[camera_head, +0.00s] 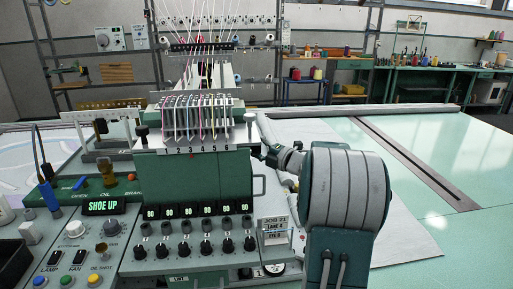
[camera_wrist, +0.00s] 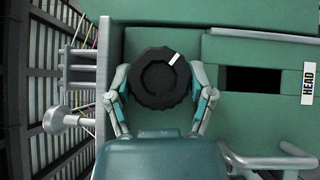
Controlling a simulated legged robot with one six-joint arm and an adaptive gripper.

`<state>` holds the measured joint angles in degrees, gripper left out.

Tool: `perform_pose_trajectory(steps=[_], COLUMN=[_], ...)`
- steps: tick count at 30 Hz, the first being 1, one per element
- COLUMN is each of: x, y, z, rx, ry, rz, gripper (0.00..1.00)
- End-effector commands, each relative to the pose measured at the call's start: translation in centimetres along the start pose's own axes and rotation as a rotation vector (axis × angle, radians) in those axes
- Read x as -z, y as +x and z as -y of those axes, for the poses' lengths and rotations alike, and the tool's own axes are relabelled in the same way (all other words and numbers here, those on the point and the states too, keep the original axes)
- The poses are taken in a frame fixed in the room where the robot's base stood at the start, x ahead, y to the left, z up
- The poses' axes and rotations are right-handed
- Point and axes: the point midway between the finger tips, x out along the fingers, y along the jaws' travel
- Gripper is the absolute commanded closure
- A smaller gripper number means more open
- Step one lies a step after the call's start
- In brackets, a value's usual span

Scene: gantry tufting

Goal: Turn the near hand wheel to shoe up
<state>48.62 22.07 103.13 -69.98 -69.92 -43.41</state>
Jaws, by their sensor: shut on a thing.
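The near hand wheel (camera_wrist: 150,95) is a black scalloped knob on a green housing in the wrist view. Its white mark points to the upper right. My gripper (camera_wrist: 160,74) is shut on the wheel, one finger on each side of its rim. In the camera_head view, the wheel and my fingers are hidden; my arm reaches in behind the right side of the green machine head (camera_head: 200,165). A small display (camera_head: 103,206) on the left console reads SHOE UP in green.
A plate marked HEAD (camera_wrist: 308,83) sits beside a dark slot at right in the wrist view. A grey rod with a round end (camera_wrist: 60,121) stands at left. Taut yarns (camera_head: 200,60) rise above the head. The pale green table (camera_head: 480,150) is clear at right.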

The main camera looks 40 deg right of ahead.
Motion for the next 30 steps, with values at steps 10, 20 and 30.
perform_pose_trajectory(steps=[10,20,30], x=[-0.04,-0.08,-0.08], y=[0.08,0.14,0.13], z=[0.09,0.15,0.22], rx=[0.238,0.455,0.628], ry=[0.229,0.447,0.623], rz=[0.001,0.001,0.000], gripper=[0.78,0.78,0.78])
